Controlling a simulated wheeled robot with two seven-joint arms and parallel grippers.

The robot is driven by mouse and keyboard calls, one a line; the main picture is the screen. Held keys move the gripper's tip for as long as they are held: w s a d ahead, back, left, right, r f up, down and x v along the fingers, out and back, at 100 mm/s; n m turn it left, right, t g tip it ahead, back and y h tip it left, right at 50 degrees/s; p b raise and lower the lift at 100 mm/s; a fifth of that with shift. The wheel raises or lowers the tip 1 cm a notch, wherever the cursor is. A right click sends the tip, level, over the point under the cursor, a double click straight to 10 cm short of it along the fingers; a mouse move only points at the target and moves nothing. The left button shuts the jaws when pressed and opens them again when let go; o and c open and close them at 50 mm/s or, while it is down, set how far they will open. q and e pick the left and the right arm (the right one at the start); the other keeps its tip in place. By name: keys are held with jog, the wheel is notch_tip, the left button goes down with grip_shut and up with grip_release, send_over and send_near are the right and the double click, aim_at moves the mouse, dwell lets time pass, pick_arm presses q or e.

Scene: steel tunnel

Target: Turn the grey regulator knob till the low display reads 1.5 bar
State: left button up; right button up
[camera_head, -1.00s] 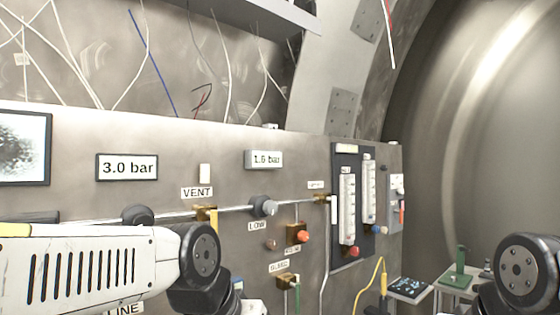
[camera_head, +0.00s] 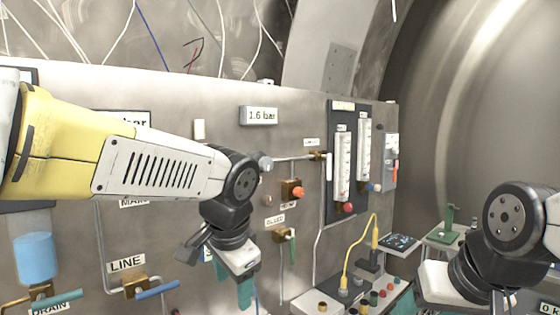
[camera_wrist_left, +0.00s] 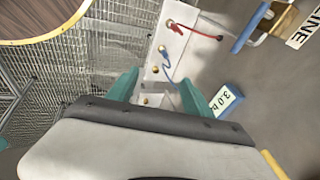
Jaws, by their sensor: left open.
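The low display (camera_head: 260,116) on the steel panel reads 1.6 bar. The grey regulator knob (camera_head: 265,162) sits below it on a pipe, partly hidden behind my left arm in the head view. My left gripper (camera_head: 245,290) hangs low in front of the panel, pointing down, well below the knob and apart from it. Its teal fingers are spread and empty, as the left wrist view (camera_wrist_left: 160,92) shows. My right gripper is at the lower right, with only a bit of teal (camera_head: 419,300) showing; its fingers are mostly hidden.
An orange-red knob (camera_head: 298,194) and a green handle (camera_head: 292,242) are near the regulator. Blue LINE handle (camera_head: 157,290) is lower left. Flow tubes (camera_head: 342,170) stand right. A box with yellow cable (camera_head: 345,296) is below.

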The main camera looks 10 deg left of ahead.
pick_arm(q)
jog(key=w+a+r+m+y, duration=0.3)
jog(key=w+r+m+y, duration=0.15)
jog(key=w+m, duration=0.3)
jog(key=m+t+y, duration=0.7)
jog(key=m+y, duration=0.1)
jog(key=m, duration=0.3)
send_near(269, 164)
jog(key=x, duration=0.2)
jog(key=shift+n, duration=0.25)
jog(key=x, duration=0.7)
jog(key=shift+a, duration=0.15)
